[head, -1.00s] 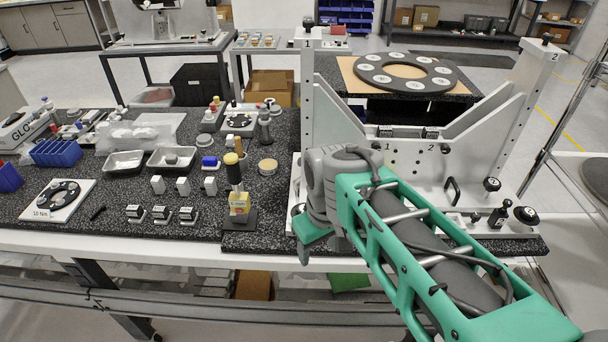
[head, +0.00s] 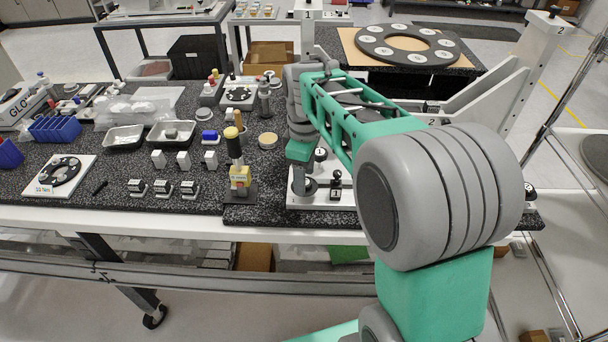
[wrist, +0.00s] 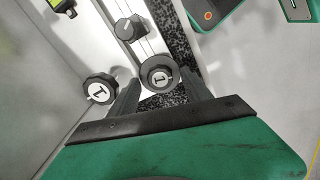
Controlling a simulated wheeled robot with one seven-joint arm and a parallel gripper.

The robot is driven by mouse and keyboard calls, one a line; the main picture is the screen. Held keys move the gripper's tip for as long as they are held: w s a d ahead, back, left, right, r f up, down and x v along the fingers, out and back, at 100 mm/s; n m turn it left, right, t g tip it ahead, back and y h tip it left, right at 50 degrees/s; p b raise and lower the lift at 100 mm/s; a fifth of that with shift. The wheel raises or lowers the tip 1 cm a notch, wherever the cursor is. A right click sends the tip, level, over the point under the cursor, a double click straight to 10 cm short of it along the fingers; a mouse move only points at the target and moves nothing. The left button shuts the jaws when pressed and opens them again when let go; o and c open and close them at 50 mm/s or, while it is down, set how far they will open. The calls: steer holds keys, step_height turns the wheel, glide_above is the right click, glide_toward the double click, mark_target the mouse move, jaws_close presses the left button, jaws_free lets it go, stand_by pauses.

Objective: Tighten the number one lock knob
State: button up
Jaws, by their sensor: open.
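In the wrist view, a round dark knob with a "1" on its pale cap (wrist: 158,75) lies between the fingertips of my gripper (wrist: 160,84). The fingers are open, one on each side; contact is not clear. A second dark, ridged knob with a "1" (wrist: 97,90) sits left of the left finger. I cannot tell which is the lock knob. A plain dark knob (wrist: 128,28) is farther up on the pale rail. In the head view, my gripper (head: 299,174) points down at the left end of the white mirror fixture (head: 345,204). It partly hides the knobs there.
A small black block marked "1" (head: 336,192) stands on the fixture base. Trays, blue bins and small blocks cover the table's left. The ring plate (head: 406,44) lies behind the fixture. My arm hides much of the fixture.

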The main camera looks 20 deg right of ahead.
steer(key=shift+f, duration=0.25)
steer(key=shift+c, duration=0.4)
jaws_close()
